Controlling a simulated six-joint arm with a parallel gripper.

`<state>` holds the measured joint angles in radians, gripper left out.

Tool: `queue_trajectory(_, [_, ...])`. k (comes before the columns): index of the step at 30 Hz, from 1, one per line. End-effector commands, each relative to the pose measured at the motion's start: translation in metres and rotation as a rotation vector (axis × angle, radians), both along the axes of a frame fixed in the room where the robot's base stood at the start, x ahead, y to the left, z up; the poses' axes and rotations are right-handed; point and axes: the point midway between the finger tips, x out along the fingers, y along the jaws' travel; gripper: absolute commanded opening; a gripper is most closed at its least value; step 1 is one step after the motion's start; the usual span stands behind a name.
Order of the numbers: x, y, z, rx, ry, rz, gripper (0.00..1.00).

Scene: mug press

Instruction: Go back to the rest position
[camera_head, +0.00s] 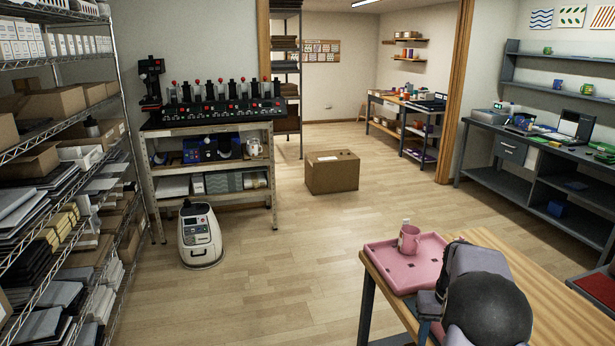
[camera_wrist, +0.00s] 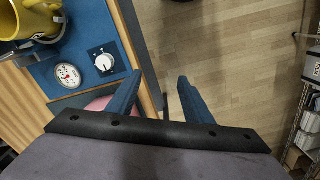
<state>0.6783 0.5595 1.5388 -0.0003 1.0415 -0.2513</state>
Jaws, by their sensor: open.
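My gripper (camera_wrist: 159,80) shows in the wrist view with its two blue fingers apart and nothing between them. Below the fingertips are a table edge and the wooden floor. In the head view my dark arm end covers part of the table at the lower right, and the fingers are mostly hidden. A pink mug (camera_head: 408,240) stands upright on a pink tray (camera_head: 392,271), apart from my arm.
The wrist view shows a blue device (camera_wrist: 88,40) with a dial and a knob, and a yellow mug (camera_wrist: 35,20) at its upper left. A wooden table (camera_head: 560,310) lies around my arm. A cardboard box (camera_head: 332,172) stands on open floor.

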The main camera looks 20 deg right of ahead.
Motion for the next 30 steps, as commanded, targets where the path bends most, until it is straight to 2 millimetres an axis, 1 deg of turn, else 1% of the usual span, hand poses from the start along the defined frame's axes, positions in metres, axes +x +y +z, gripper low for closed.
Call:
queue_trajectory(1, [0.003,0.033,0.006,-0.001,-0.002,0.043,0.46])
queue_trajectory(2, [0.003,0.051,0.008,-0.001,-0.002,0.065,0.46])
queue_trajectory(3, [0.001,0.074,0.011,-0.001,-0.003,0.091,0.46])
queue_trajectory(5, [-0.005,0.108,0.013,-0.001,-0.003,0.133,0.46])
queue_trajectory(6, [-0.011,0.130,0.013,-0.002,-0.004,0.161,0.46])
queue_trajectory(8, [-0.023,0.162,0.014,-0.002,-0.003,0.202,0.46])
queue_trajectory(9, [-0.032,0.181,0.013,-0.001,-0.003,0.229,0.46])
queue_trajectory(11, [-0.048,0.208,0.011,-0.001,-0.003,0.268,0.46])
queue_trajectory(12, [-0.060,0.223,0.010,-0.002,-0.003,0.292,0.46])
queue_trajectory(15, [-0.088,0.254,0.005,-0.001,-0.002,0.345,0.46])
queue_trajectory(18, [-0.112,0.274,0.000,-0.001,-0.001,0.386,0.46])
queue_trajectory(21, [-0.130,0.286,-0.005,-0.001,-0.001,0.413,0.46])
queue_trajectory(24, [-0.140,0.291,-0.008,-0.001,-0.001,0.427,0.46])
queue_trajectory(30, [-0.144,0.293,-0.009,0.000,0.000,0.432,0.46])
